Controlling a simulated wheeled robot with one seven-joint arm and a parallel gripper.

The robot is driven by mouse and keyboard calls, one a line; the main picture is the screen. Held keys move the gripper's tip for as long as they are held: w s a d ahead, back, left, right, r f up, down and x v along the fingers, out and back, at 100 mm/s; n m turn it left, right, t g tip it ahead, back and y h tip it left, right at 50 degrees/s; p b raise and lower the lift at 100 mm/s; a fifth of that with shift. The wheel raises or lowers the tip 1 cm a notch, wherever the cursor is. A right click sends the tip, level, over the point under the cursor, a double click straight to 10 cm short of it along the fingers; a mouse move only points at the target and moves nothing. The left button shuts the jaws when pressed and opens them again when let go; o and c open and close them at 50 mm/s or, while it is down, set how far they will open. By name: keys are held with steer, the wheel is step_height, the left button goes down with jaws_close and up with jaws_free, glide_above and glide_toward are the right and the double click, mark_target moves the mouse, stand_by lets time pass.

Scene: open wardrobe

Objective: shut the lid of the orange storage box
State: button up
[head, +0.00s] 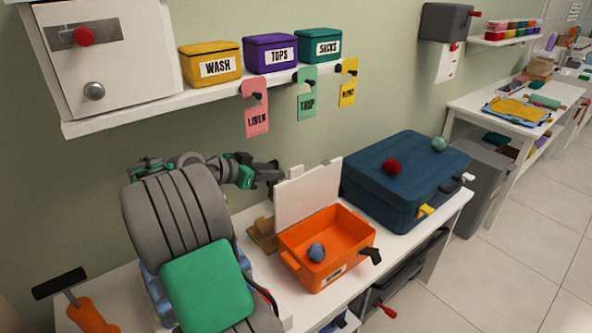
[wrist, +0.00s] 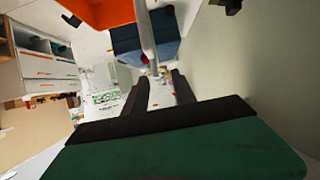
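The orange storage box (head: 350,264) stands open on the white table, with a blue-grey ball (head: 317,252) inside. Its white lid (head: 308,192) stands upright along the back edge. My gripper (head: 277,176) is just left of the lid's upper left edge, near its top height. In the wrist view the dark fingers (wrist: 158,76) are apart with nothing clearly held between them. The lid (wrist: 146,32) shows there nearly edge-on beyond the fingertips, and the orange box (wrist: 106,12) is at the top left. I cannot tell whether a finger touches the lid.
A blue suitcase (head: 400,185) with a red ball (head: 392,167) stands right of the box. A cardboard piece (head: 262,235) lies left of the lid. Above, a wall shelf (head: 130,116) carries labelled boxes, with hanging tags (head: 256,108) below it. A latch (head: 371,256) sticks out at the box's right.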

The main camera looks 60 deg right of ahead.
mark_target(290, 170)
steer(key=shift+m+g, duration=0.4)
steer(key=shift+g, duration=0.1)
steer(key=x, duration=0.2)
steer(key=p+x, duration=0.1)
steer(key=x, duration=0.2)
steer(key=s+r+x, duration=0.1)
steer(key=x, duration=0.2)
steer(key=shift+s+d+f, duration=0.1)
steer(key=shift+d+f, duration=0.1)
steer(key=shift+d, duration=0.15)
jaws_close()
stand_by(0.4)
